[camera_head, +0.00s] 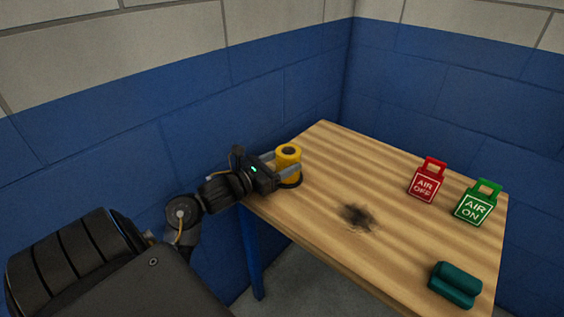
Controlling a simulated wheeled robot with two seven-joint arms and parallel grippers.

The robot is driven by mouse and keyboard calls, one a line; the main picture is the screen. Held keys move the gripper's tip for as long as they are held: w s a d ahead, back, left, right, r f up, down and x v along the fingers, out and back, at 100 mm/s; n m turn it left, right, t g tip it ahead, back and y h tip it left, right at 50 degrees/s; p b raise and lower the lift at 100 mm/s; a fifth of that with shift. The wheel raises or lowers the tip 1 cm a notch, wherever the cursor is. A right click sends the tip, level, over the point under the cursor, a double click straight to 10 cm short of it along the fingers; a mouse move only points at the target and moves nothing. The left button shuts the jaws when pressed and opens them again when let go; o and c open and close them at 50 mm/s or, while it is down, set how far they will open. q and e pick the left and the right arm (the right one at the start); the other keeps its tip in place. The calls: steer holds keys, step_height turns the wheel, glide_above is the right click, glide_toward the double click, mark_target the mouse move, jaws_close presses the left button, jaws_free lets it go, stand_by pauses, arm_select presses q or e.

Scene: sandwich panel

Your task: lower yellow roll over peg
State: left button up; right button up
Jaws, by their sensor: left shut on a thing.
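The yellow roll (288,163) is at the left side of the wooden table, upright, with a dark opening in its top. My left gripper (284,167) is shut on the roll, its grey fingers on either side of it. A dark round base (290,184) shows below the roll at the table. The peg is not clearly seen; I cannot tell whether the roll is around it. My right gripper is not in view.
The wooden table (322,190) has a dark scorched patch (357,216) near its middle. Blue walls close in behind and left.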

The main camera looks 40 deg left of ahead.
arm_select(q)
steer(key=o, duration=1.2)
steer(key=shift+c, duration=0.2)
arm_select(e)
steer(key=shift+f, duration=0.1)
arm_select(q)
steer(key=shift+s, duration=0.2)
steer(key=s, duration=0.3)
steer(key=s+a, duration=0.1)
steer(key=s, duration=0.2)
steer(key=s+b, duration=0.1)
steer(key=s, duration=0.2)
steer(key=shift+s+a, duration=0.2)
steer(key=shift+a, duration=0.2)
steer(key=shift+s, duration=0.4)
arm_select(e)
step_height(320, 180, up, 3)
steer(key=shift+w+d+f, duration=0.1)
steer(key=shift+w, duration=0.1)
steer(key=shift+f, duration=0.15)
